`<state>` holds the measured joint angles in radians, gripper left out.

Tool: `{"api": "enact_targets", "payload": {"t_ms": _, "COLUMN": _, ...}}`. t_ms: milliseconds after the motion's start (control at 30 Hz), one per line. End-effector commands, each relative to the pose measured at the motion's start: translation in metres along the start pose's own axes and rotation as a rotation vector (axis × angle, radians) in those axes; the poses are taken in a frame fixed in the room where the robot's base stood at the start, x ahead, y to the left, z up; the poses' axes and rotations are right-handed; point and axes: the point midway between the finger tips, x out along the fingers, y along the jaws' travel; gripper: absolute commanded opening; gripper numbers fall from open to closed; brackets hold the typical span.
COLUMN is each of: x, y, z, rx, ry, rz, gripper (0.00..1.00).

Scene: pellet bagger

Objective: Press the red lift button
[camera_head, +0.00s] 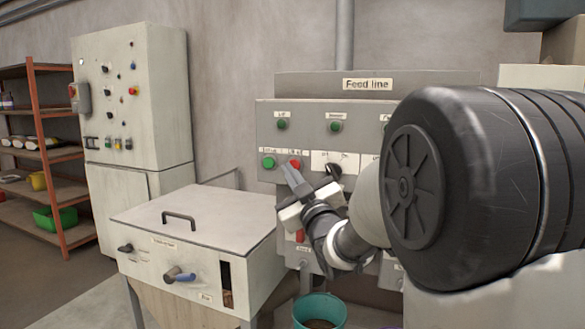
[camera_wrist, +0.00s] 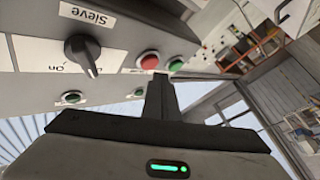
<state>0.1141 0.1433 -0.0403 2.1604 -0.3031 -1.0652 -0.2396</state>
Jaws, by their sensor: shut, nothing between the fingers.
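A red button (camera_head: 295,164) is on the grey "Feed line" panel (camera_head: 264,113), just right of a green button (camera_head: 268,162). Its label is too small to read surely. My gripper (camera_head: 286,168) is shut and empty, its fingertips just in front of the panel between these buttons. In the wrist view the closed fingers (camera_wrist: 160,76) point at the panel, with the red button (camera_wrist: 149,60) just beyond the tips and slightly left. The green button (camera_wrist: 176,64) is to its right. I cannot tell whether the tips touch the red button.
A black "Sieve" knob (camera_wrist: 82,52) is on the same panel. Another red part (camera_head: 300,236) shows lower down, partly behind my gripper. A lidded grey hopper (camera_head: 205,222) stands left of the panel, and a teal bucket (camera_head: 320,310) is below.

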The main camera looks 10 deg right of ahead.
Motion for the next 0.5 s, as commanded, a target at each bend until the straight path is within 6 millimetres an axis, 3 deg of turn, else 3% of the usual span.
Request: {"api": "enact_targets", "payload": {"t_ms": 500, "x": -0.034, "y": -0.025, "z": -0.026, "rx": 0.001, "ry": 0.002, "rz": -0.001, "gripper": 0.0}}
